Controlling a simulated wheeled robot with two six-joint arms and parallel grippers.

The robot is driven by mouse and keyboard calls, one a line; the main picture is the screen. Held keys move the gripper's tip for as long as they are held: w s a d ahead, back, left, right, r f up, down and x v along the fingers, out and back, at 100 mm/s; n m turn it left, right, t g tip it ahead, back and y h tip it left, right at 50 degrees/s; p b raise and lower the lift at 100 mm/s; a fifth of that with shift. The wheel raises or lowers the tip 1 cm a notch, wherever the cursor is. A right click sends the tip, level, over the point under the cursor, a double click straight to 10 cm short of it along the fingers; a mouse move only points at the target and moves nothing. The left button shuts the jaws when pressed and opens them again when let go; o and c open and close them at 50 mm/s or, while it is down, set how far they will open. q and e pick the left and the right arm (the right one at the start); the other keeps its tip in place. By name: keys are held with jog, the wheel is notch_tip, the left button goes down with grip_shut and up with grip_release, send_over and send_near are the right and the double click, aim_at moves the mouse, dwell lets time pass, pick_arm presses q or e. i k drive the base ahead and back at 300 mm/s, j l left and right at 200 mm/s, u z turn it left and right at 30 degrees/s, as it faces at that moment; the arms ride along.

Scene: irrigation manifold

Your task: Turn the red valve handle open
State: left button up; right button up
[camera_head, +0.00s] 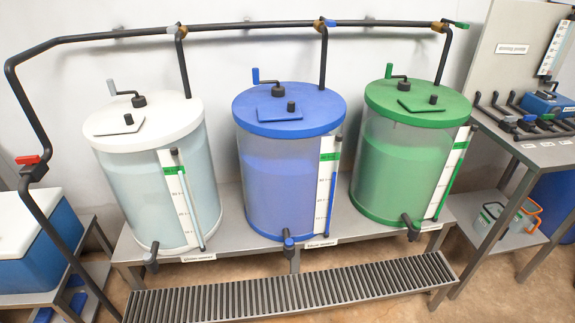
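The red valve handle (27,159) sits on the dark pipe (22,100) at the far left, just above a dark valve body (36,173). The handle looks roughly horizontal and points left, across the line of the pipe that runs down there. Neither of my grippers is in view, and nothing touches the handle.
White (143,125), blue (290,112) and green (420,105) lidded tanks stand on a grey bench. A blue container with a white lid (25,225) stands below the red handle. A grated drain (290,292) runs in front. A side table (545,155) is at right.

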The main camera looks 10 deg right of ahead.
aim_at(30, 160)
jog(key=u, duration=1.25)
jog(key=z, duration=0.45)
jog(key=i+j+z, duration=0.35)
jog(key=j, duration=0.3)
jog(key=i+j+z, duration=0.2)
jog(key=j, duration=0.15)
jog(key=i+j+z, duration=0.2)
jog(key=j, duration=0.15)
jog(key=k, duration=0.1)
